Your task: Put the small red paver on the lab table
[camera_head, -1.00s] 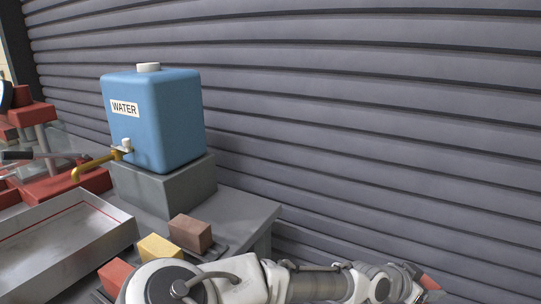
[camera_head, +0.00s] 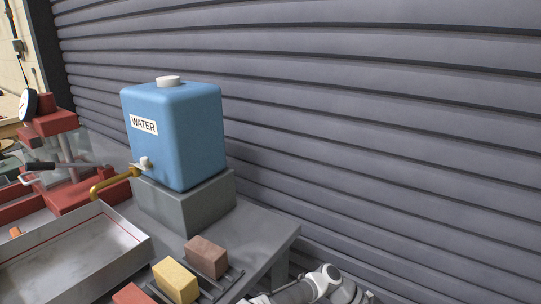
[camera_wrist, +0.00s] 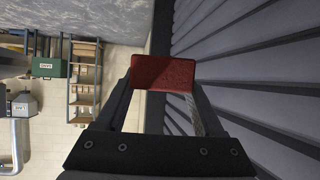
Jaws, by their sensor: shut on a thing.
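My gripper (camera_wrist: 163,84) is shut on a red paver (camera_wrist: 162,73) in the wrist view. The paver lies crosswise between the fingertips, held in the air near the grey ribbed wall. Neither the gripper nor this held paver shows in the head view now. Another red block (camera_head: 133,294) shows at the bottom edge of the head view, partly cut off. I cannot tell which surface is the lab table; a grey table (camera_head: 262,236) stands in the head view.
The grey table holds a blue water tank (camera_head: 178,135) on a grey block, a metal tray (camera_head: 75,262), a yellow block (camera_head: 176,280) and a brown block (camera_head: 206,257) on a dark rack. The ribbed wall (camera_head: 400,120) closes the right side. Shelves (camera_wrist: 84,80) stand far off in the wrist view.

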